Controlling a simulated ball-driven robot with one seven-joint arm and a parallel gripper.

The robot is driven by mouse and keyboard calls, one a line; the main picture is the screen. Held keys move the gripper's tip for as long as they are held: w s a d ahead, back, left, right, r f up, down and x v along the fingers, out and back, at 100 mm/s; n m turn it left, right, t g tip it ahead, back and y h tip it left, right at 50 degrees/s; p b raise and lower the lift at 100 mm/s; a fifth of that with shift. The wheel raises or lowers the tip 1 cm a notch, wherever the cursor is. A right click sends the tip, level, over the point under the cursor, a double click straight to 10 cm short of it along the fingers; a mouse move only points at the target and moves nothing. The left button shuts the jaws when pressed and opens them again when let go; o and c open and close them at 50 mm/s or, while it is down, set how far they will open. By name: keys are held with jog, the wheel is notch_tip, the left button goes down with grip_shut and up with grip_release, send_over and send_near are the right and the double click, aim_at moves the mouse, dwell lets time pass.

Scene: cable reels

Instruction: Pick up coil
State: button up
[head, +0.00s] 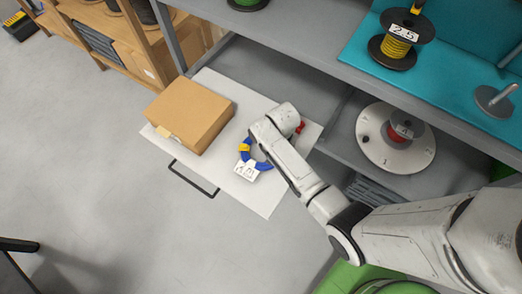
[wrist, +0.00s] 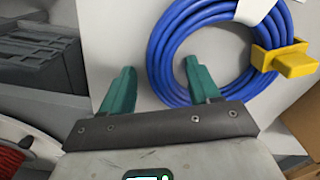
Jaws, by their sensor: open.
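A blue cable coil (head: 263,165) with a yellow clip (head: 244,147) and a white tag (head: 246,171) lies on a pale pull-out board. In the head view my arm hides much of the coil. In the wrist view the coil (wrist: 158,62) fills the upper right, with its yellow clip (wrist: 288,60) at the right. My gripper (wrist: 160,85) is open, its two green fingers apart and empty. The right finger overlaps the coil's lower inner part in the picture. The left finger is outside the coil, over the pale board. I cannot tell whether either finger touches it.
A cardboard box (head: 190,113) stands on the pale board (head: 262,203), left of the coil. The board has a dark handle (head: 193,180) at its front. A white round reel (head: 372,150) sits on the shelf to the right. A workbench with a yellow reel (head: 393,52) overhangs behind.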

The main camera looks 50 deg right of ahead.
jog(key=shift+c, duration=0.2)
grip_shut()
dwell(0.3)
